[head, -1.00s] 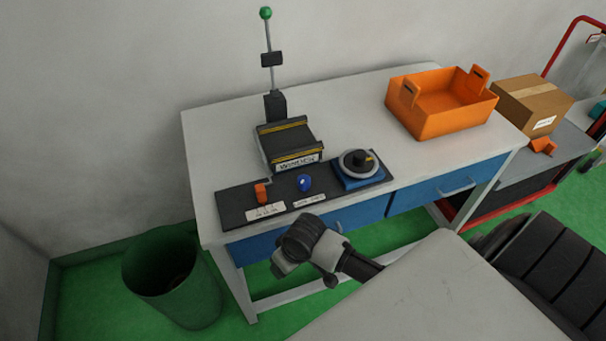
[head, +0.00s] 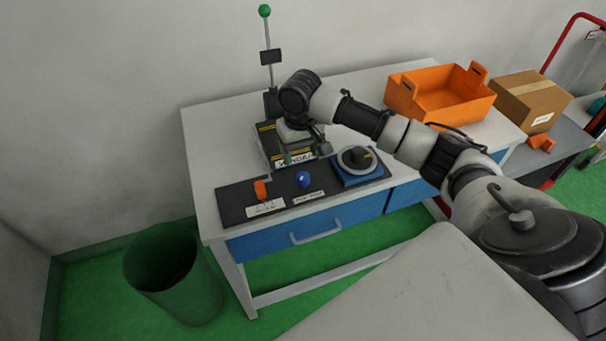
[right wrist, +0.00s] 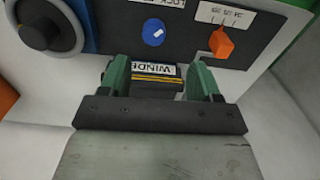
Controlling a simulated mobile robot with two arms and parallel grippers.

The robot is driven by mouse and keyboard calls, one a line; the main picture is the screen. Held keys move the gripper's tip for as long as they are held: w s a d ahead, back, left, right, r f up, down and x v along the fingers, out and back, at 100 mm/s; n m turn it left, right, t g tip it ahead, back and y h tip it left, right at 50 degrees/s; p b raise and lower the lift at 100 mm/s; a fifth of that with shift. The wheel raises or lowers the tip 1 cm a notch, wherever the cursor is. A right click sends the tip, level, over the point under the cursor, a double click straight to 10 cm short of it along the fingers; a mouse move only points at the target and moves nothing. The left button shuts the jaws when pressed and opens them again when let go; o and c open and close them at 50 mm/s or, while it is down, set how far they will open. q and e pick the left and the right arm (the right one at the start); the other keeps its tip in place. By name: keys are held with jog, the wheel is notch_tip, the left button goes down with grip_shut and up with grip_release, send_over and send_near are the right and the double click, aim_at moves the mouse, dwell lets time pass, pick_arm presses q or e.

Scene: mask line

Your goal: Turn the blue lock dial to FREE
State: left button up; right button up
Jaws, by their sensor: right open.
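The blue lock dial (head: 303,180) is a small round knob with a white mark, on a black panel (head: 235,208) along the bench's front edge. A white label (head: 308,198) sits in front of it, too small to read in the head view. In the right wrist view the dial (right wrist: 153,32) is beyond the fingertips. My right gripper (head: 305,157) is over the bench, behind the dial and apart from it. Its green fingers are open and empty (right wrist: 160,80), with the "WINDER" box (right wrist: 155,88) showing between them. My left gripper is out of view.
An orange knob (head: 260,189) is left of the dial. A black handwheel on a blue base (head: 357,175) is at its right. An orange crate (head: 440,110) is at the back right.

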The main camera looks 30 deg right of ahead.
aim_at(303, 176)
jog(key=f, duration=0.6)
jog(key=d+f, duration=0.1)
jog(key=f, duration=0.3)
jog(key=shift+w, duration=0.2)
jog(key=shift+c, duration=0.3)
